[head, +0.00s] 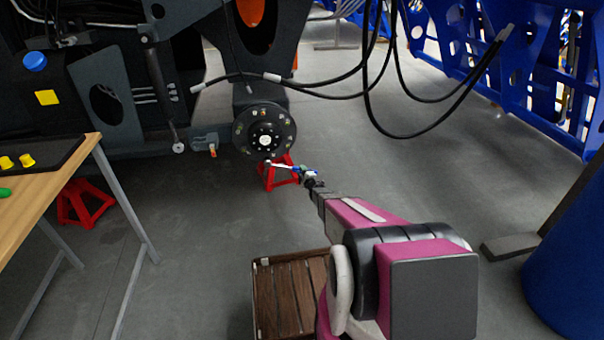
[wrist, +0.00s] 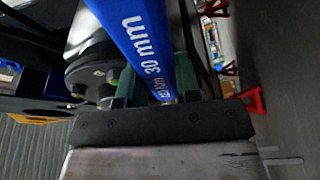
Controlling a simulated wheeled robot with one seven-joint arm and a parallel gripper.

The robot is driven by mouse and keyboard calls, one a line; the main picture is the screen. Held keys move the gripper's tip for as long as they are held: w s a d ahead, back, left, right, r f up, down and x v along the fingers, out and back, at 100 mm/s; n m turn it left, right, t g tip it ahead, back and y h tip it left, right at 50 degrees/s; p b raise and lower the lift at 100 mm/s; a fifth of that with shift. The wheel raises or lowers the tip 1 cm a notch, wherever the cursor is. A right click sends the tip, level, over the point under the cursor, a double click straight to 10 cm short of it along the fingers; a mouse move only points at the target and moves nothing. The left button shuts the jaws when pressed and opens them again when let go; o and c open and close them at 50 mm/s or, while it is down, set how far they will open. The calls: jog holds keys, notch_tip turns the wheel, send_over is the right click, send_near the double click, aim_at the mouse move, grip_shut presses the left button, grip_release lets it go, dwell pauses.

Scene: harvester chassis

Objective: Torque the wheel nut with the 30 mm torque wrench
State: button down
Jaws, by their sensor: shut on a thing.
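My gripper (head: 308,177) is shut on the blue 30 mm torque wrench (wrist: 143,35), whose "30 mm" label shows between the jaws in the wrist view. In the head view the wrench's thin shaft (head: 284,166) points left from the gripper, with its head near the lower edge of the wheel hub (head: 264,130). The round dark hub carries a ring of nuts and studs. In the wrist view the hub (wrist: 92,72) is left of the wrench. I cannot tell whether the wrench head touches a nut.
A red jack stand (head: 278,172) is under the hub, close to the wrench. Black hoses (head: 330,95) hang above right. A wooden table (head: 50,190) is at left, a slatted wooden crate (head: 290,295) below my arm, and a blue barrel (head: 570,250) at right. The floor right of the hub is clear.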

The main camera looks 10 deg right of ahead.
jog(key=shift+w, duration=1.25)
jog(key=f+m, duration=0.1)
jog(key=a+f+m, duration=0.1)
jog(key=shift+a+f+t, duration=0.1)
jog(key=shift+f+t, duration=0.2)
dwell(0.5)
jog(key=shift+a+f+m+h, duration=0.2)
jog(key=shift+a+f+m, duration=0.2)
jog(key=shift+f+m, duration=0.15)
jog(key=shift+a+f+m+h, duration=0.2)
jog(key=shift+a+f+m, duration=0.2)
jog(key=shift+f, duration=0.25)
jog(key=shift+a+f+m+t, duration=0.5)
jog(key=shift+a+f+m, duration=0.4)
jog(key=shift+f+m, duration=0.15)
